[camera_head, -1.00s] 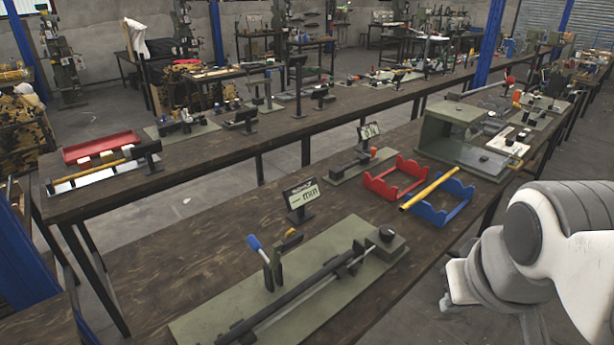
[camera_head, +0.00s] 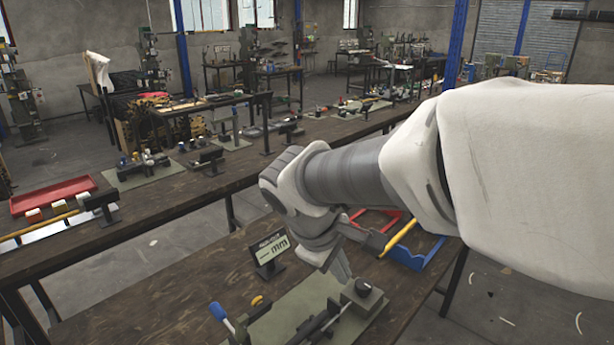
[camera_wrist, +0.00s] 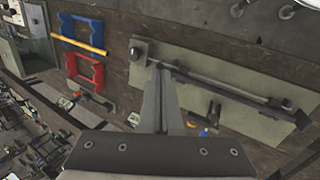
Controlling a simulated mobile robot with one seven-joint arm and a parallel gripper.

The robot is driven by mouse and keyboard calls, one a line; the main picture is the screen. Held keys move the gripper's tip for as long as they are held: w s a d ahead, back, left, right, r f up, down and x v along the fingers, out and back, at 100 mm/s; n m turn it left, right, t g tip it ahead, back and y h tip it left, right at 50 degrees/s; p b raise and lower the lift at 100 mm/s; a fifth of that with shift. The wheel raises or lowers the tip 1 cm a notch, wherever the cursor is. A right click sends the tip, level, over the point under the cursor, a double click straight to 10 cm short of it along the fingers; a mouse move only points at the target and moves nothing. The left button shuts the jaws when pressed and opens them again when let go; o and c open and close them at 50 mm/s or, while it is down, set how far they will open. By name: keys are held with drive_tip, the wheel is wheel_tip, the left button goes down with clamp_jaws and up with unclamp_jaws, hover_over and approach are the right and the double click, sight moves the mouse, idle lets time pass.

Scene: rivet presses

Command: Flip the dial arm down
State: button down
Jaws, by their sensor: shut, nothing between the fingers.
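A fixture on a green plate (camera_head: 300,308) lies on the near bench. It carries a long dark bar (camera_head: 318,324), a dark end block with a round knob (camera_head: 362,291) and a lever with a blue handle (camera_head: 220,313). I cannot tell for sure which part is the dial arm. My gripper (camera_head: 344,277) is shut and empty, pointing down above the plate near the knob block. In the wrist view, the shut fingers (camera_wrist: 161,72) overlap the plate (camera_wrist: 215,72) near the bar's knob end, with the bar (camera_wrist: 225,88) running right. The blue handle (camera_wrist: 203,133) is farther off. My arm hides part of the bench.
A small display (camera_head: 270,250) stands behind the plate. A blue holder (camera_head: 425,255) with a yellow rod (camera_head: 400,237) and a red holder (camera_wrist: 85,72) are beyond my gripper. A red tray (camera_head: 52,194) is on the back bench. Bare bench lies left of the fixture.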

drive_tip(key=w+a+f+n+t+h+p, duration=0.15)
drive_tip(key=a+f+n, duration=0.25)
drive_tip(key=a, duration=0.5)
drive_tip(key=w+a+f+n+t+p, duration=0.15)
drive_tip(key=a+f+n, duration=0.25)
drive_tip(key=a, duration=0.5)
drive_tip(key=s+a+f+n, duration=0.2)
drive_tip(key=a+f, duration=0.3)
drive_tip(key=a, duration=0.3)
drive_tip(key=s+a+f+n+t+y, duration=0.1)
drive_tip(key=s+a+f+n, duration=0.2)
drive_tip(key=a+f+n, duration=0.2)
drive_tip(key=a+f, duration=0.1)
drive_tip(key=a, duration=0.2)
drive_tip(key=shift+f+n+t+p, duration=0.2)
drive_tip(key=shift+n+t+p, duration=0.1)
drive_tip(key=shift+p, duration=0.1)
drive_tip(key=shift+s, duration=0.1)
drive_tip(key=p+x, duration=0.1)
drive_tip(key=x, duration=0.8)
drive_tip(key=shift+w+f, duration=0.2)
drive_tip(key=shift+w, duration=0.05)
drive_tip(key=r+p, duration=0.1)
drive_tip(key=w+d+r, duration=0.1)
drive_tip(key=shift+d+r+p, duration=0.3)
drive_tip(key=shift+r+p, duration=0.05)
drive_tip(key=shift+p, duration=0.05)
drive_tip(key=shift+d+r, duration=0.15)
drive_tip(key=shift+r, duration=0.05)
